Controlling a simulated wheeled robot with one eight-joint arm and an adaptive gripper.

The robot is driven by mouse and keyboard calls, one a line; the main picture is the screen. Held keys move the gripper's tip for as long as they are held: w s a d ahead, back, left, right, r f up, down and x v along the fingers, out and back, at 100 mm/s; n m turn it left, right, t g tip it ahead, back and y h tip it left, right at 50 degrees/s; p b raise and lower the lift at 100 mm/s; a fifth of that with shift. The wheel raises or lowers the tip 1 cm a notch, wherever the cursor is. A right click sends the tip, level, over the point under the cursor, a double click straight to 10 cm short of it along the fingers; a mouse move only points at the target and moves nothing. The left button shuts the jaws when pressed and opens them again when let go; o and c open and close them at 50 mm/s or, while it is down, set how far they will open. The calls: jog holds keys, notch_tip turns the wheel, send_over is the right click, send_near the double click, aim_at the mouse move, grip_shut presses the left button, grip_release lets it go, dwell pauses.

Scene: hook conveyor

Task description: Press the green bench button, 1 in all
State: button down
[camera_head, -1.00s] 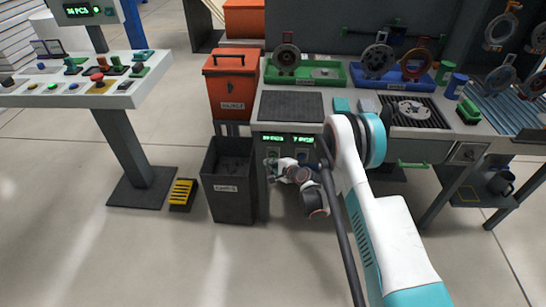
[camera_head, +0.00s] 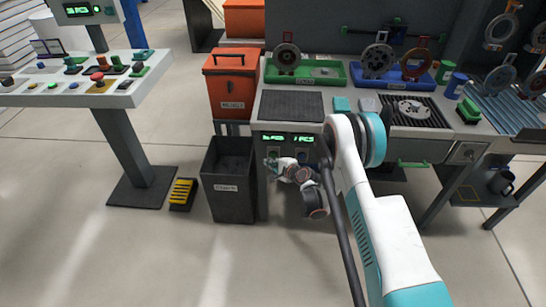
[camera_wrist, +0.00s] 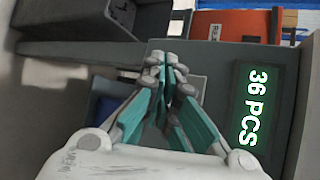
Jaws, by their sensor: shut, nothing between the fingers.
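My gripper (camera_head: 272,163) is at the front face of the bench (camera_head: 350,143), below the left of two green-lit displays (camera_head: 273,138). In the wrist view my gripper (camera_wrist: 166,64) has its teal fingers closed together with nothing between them. The fingertips are in front of a small grey square plate (camera_wrist: 198,88) on the bench panel, beside the display (camera_wrist: 250,108) reading "36 PCS". The green bench button is not clearly visible; the fingers cover most of the plate. I cannot tell whether the tips touch it.
A dark open bin (camera_head: 228,195) stands just left of my gripper, with an orange bin (camera_head: 231,88) behind it. A control console (camera_head: 120,95) with several coloured buttons and a yellow foot pedal (camera_head: 181,193) are farther left. Trays with round parts sit on the bench top.

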jog(key=shift+w, duration=0.1)
jog(key=shift+w, duration=0.3)
jog(key=shift+w, duration=0.45)
dwell(0.7)
jog(key=shift+s, duration=0.85)
dwell(0.7)
